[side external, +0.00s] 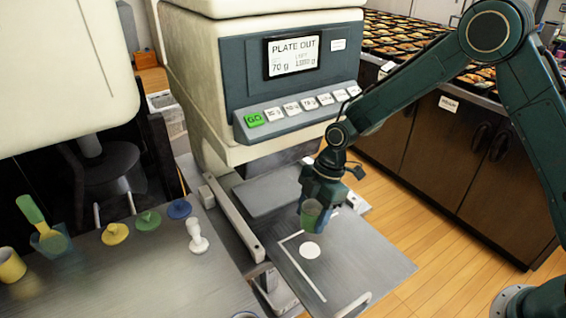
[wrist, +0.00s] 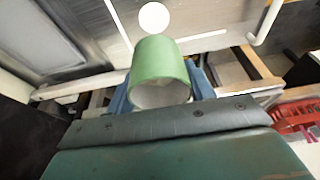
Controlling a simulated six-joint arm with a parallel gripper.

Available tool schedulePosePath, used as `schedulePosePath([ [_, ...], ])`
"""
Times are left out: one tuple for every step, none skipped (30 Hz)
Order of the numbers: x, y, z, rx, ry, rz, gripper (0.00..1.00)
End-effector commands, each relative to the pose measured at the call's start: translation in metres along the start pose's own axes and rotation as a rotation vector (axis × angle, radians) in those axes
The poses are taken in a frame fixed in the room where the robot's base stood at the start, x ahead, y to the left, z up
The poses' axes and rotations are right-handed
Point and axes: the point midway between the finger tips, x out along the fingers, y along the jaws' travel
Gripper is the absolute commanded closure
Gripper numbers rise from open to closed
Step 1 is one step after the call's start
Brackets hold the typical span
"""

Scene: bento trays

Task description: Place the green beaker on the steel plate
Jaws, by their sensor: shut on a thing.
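The green beaker (side external: 309,212) is held in my gripper (side external: 322,200), above the pulled-out steel plate (side external: 372,262). In the wrist view the green beaker (wrist: 160,62) sits between the blue fingers, its open mouth towards the camera. My gripper is shut on it. The plate carries a white round spot (side external: 309,250) and white corner lines. The spot also shows in the wrist view (wrist: 154,17), just beyond the beaker. I cannot tell how high the beaker is above the plate.
A machine (side external: 262,70) stands behind the plate, its screen reading "PLATE OUT", with a green GO button (side external: 254,120). On the left bench are a yellow cup (side external: 11,266), a clear blue beaker (side external: 48,240), coloured discs and a white stamp-like piece (side external: 197,238). The plate's right part is bare.

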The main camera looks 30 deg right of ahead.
Motion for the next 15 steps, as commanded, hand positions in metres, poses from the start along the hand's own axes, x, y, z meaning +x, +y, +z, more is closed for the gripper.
schedulePosePath([
  [0.004, 0.0, 0.001, 0.0, 0.0, -0.002, 0.71],
  [0.006, 0.0, 0.002, 0.0, 0.0, -0.002, 0.71],
  [0.011, -0.001, 0.003, 0.001, -0.001, -0.004, 0.71],
  [0.015, -0.001, 0.004, 0.001, -0.001, -0.004, 0.71],
  [0.018, -0.001, 0.005, 0.001, -0.001, -0.004, 0.71],
  [0.024, -0.001, 0.007, 0.002, -0.002, -0.004, 0.71],
  [0.028, -0.001, 0.009, 0.002, -0.002, -0.005, 0.71],
  [0.032, -0.001, 0.01, 0.002, -0.001, -0.004, 0.71],
  [0.038, -0.001, 0.011, 0.002, -0.001, -0.004, 0.71],
  [0.042, -0.001, 0.013, 0.001, -0.002, -0.005, 0.71],
  [0.045, -0.001, 0.014, 0.001, -0.001, -0.003, 0.71],
  [0.049, -0.001, 0.015, 0.0, -0.001, -0.002, 0.71],
  [0.052, 0.0, 0.015, 0.0, -0.001, -0.003, 0.71],
  [0.054, 0.0, 0.016, 0.0, -0.001, -0.003, 0.71],
  [0.056, 0.0, 0.017, 0.0, -0.001, -0.002, 0.71],
])
